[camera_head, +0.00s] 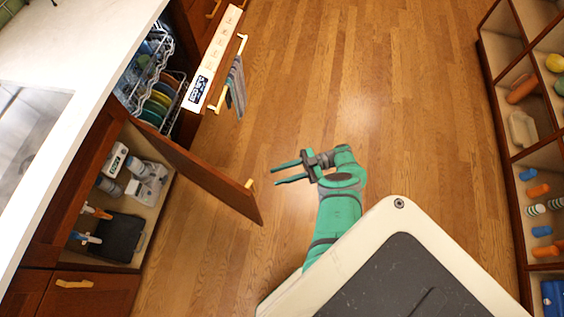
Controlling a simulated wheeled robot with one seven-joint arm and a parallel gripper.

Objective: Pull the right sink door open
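The wooden sink door (205,178) stands swung well out from the cabinet beneath the counter with the sink (28,120). Its hinged edge is beside the dishwasher, and its free edge points toward the lower right. A brass handle (250,184) sits near that free end. My gripper (274,175) is just right of the handle, with its two teal fingers apart and pointing left. Nothing is between the fingers, and they appear clear of the handle. The open sink cabinet (148,217) shows bottles, a white caddy and a dark bin inside.
The dishwasher (215,60) is open above the sink door, with racks of plates and a towel on a bar. A closed cabinet front (90,295) is at bottom left. Shelves (510,120) line the right side. The wooden floor (340,80) between is clear.

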